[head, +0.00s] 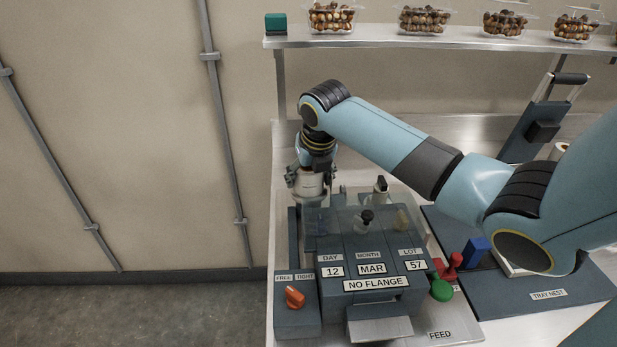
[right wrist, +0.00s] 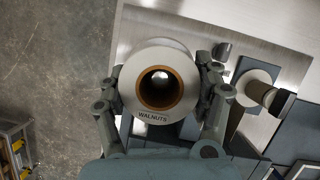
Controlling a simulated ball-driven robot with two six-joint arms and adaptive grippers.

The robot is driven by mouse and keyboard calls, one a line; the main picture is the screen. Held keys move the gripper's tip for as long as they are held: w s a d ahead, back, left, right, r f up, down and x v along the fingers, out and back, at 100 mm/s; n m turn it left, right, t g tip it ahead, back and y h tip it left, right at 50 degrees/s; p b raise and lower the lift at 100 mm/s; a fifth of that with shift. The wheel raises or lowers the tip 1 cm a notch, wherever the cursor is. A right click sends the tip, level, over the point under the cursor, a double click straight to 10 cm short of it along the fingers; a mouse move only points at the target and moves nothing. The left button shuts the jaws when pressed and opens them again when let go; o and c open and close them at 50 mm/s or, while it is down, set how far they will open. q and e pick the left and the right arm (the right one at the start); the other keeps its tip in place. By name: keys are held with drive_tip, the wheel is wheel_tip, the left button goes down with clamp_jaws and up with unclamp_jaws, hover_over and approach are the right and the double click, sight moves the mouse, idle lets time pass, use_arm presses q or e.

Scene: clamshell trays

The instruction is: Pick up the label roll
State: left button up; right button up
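The label roll (right wrist: 182,62) is a white roll with a brown core and a tag reading WALNUTS. It fills the middle of the right wrist view, seen end-on. My right gripper (right wrist: 160,92) has one finger on each side of it, close against its sides, and looks shut on it. In the head view my right gripper (head: 312,188) points down behind the left part of the date-coder machine (head: 372,268). The pale roll (head: 311,184) shows partly there between the fingers. Whether its underside touches anything is hidden. My left gripper is not in view.
A clear cover stands over the machine near my right gripper. An orange knob (head: 294,297), red and green knobs (head: 441,290) and the tray nest (head: 545,292) lie forward. A shelf (head: 440,38) with filled clamshells runs along the back. Floor lies left of the bench.

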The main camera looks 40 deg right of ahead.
drive_tip(key=c, duration=0.6)
drive_tip(key=shift+r, duration=0.15)
